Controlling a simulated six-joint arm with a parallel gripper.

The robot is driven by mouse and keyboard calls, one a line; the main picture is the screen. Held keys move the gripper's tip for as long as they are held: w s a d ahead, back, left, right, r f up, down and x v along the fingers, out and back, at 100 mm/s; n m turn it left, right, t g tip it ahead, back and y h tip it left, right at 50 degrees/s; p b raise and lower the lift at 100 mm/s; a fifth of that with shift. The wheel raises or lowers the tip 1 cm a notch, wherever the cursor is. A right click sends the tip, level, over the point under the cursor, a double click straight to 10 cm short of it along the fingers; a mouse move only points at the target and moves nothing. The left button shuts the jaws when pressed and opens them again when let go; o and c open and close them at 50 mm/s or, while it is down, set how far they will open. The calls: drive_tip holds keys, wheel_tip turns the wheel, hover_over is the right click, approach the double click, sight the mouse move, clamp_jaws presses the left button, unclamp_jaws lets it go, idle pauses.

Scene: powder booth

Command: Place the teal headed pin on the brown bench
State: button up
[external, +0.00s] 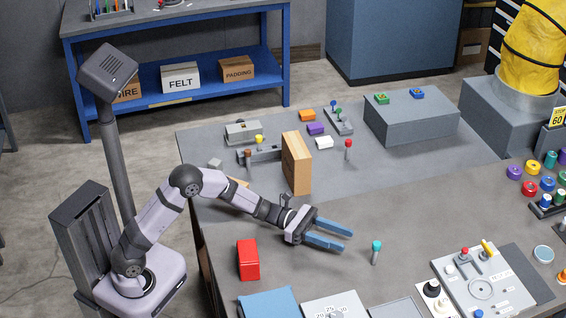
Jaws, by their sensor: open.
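The teal headed pin (376,251) stands upright on the brownish-grey bench top (420,215), a grey shaft under a teal head. My gripper (346,241) is low over the bench with its two blue fingers apart and nothing between them. The fingers point right, toward the pin. Their tips are a short gap to the left of the pin and do not touch it in this view. The exact height of the fingers above the bench is hard to tell.
A tall wooden block (297,165) stands behind my gripper, and a red box (248,260) stands to its left in front. A red headed pin (348,149) stands on the grey mat (385,165). A grey fixture plate (482,288) lies front right.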

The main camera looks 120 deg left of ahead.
drive_tip(key=w+d+r+m+h+p, duration=0.15)
drive_tip(key=w+d+r+p, duration=0.25)
drive_tip(key=r+p, duration=0.7)
drive_tip(key=g+y+p, duration=0.1)
drive_tip(key=g, duration=0.2)
approach(376, 246)
drive_tip(key=w, duration=0.1)
drive_tip(key=w+f+n, duration=0.1)
drive_tip(key=shift+w+f, duration=0.25)
drive_tip(key=shift+w, duration=0.1)
drive_tip(key=shift+s+a+f+n+y, duration=0.15)
drive_tip(key=shift+a+f+n+y, duration=0.1)
drive_tip(key=shift+a+f, duration=0.1)
drive_tip(key=shift+p+x, duration=0.65)
drive_tip(key=shift+x, duration=0.45)
drive_tip(key=shift+w+d+r+p, duration=0.1)
drive_tip(key=shift+w+r+p, duration=0.05)
drive_tip(key=shift+w+p, duration=0.2)
drive_tip(key=p+x, duration=0.1)
drive_tip(key=x, duration=0.2)
drive_tip(key=shift+r+p, duration=0.15)
drive_tip(key=shift+p, duration=0.25)
drive_tip(key=shift+x, duration=0.85)
drive_tip(key=shift+s, duration=0.1)
